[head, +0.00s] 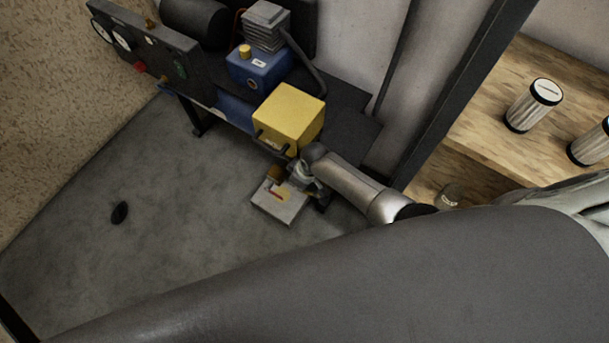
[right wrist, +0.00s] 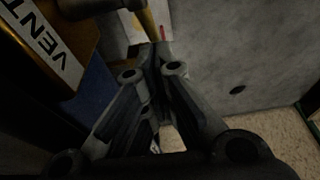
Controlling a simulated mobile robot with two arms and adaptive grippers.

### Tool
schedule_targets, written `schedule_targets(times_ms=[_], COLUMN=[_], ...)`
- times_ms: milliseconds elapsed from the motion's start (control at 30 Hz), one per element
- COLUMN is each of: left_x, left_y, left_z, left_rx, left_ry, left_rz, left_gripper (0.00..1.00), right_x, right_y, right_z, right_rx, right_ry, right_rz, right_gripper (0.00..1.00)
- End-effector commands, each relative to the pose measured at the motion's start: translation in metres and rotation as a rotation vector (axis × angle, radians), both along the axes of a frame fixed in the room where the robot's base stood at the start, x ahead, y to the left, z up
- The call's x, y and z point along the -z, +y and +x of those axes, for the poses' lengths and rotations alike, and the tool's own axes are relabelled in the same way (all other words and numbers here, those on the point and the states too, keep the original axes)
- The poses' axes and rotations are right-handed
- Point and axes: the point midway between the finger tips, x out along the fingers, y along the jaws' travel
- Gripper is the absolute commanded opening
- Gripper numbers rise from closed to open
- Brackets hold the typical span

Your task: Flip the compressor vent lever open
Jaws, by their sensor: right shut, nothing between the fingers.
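The compressor (head: 250,68) stands on the floor at the top middle of the head view, with a yellow box (head: 290,115) at its near end. Below that is a pale plate (head: 280,207) with a small red mark. In the right wrist view, a "VENT" label (right wrist: 45,50) shows at the left, and a yellow bar (right wrist: 149,22), perhaps the vent lever, lies just beyond my fingertips. My right gripper (right wrist: 158,50) is shut and empty close to this bar; I cannot tell if they touch. In the head view, the right gripper (head: 302,178) partly hides this area. My left gripper is not in view.
A gauge panel (head: 150,50) is at the upper left. A wooden shelf (head: 475,130) with metal canisters (head: 533,106) stands at the right, beyond a dark post (head: 455,85). The grey floor (head: 150,255) at left is mostly clear, with one small dark disc (head: 119,212).

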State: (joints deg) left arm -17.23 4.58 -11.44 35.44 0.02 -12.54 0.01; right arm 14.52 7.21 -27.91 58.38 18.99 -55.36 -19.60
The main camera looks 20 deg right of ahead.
Motion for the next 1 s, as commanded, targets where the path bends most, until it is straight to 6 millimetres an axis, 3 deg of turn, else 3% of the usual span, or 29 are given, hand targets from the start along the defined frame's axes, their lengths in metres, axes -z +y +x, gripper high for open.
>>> schedule_targets(times_ms=[267, 800, 1000], left_x=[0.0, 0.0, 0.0], left_y=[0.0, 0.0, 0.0], left_z=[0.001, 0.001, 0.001], left_rx=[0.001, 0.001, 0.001], left_ry=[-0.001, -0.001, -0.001], left_rz=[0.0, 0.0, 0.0], left_gripper=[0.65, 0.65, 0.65], right_x=[-0.024, -0.094, -0.11], right_y=[-0.004, -0.015, -0.017], right_z=[-0.005, -0.019, -0.022], right_rx=[-0.001, 0.0, -0.001], right_ry=[-0.002, -0.002, 0.0], right_rz=[0.0, -0.001, 0.0], right_gripper=[0.0, 0.0, 0.0])
